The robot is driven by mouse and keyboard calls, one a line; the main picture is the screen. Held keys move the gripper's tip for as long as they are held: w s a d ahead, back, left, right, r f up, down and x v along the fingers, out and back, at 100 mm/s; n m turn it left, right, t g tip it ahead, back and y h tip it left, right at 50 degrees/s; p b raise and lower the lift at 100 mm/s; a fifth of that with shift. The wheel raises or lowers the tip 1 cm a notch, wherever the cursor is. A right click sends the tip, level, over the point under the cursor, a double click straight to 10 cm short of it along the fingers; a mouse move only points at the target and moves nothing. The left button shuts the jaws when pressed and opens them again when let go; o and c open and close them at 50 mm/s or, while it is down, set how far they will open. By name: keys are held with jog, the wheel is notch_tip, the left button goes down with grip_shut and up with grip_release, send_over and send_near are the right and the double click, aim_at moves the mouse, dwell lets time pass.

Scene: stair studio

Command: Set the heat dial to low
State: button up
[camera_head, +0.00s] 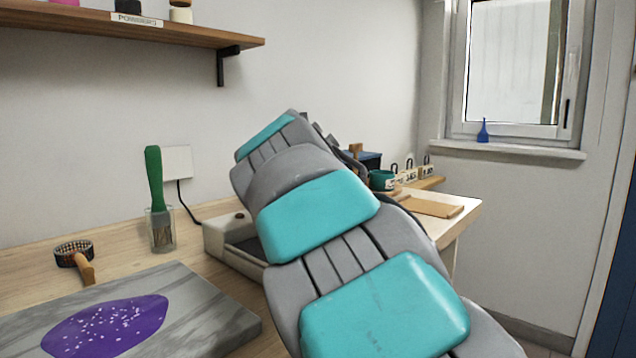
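A pale box-shaped appliance (222,245) with a dark recessed top stands on the bench behind my arm. A black cord runs from it to a wall plate. A small dark round spot (239,216) shows on its back rim; I cannot tell if it is a knob. I see no clear heat dial or setting marks; the appliance's right side is hidden by my grey and teal arm. Dark parts that look like my gripper (345,160) show only in part beyond the arm's far end. Their opening is hidden.
A grey slab (215,300) with a purple patch (105,325) lies front left. A green-handled tool (154,180) stands in a glass (162,238). A wooden-handled strainer (75,255) lies nearby. A teal cup (382,180) and wooden board (431,206) are at the right. A shelf (150,30) overhangs the left.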

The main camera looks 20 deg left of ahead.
jog(key=shift+c, duration=0.3)
grip_shut()
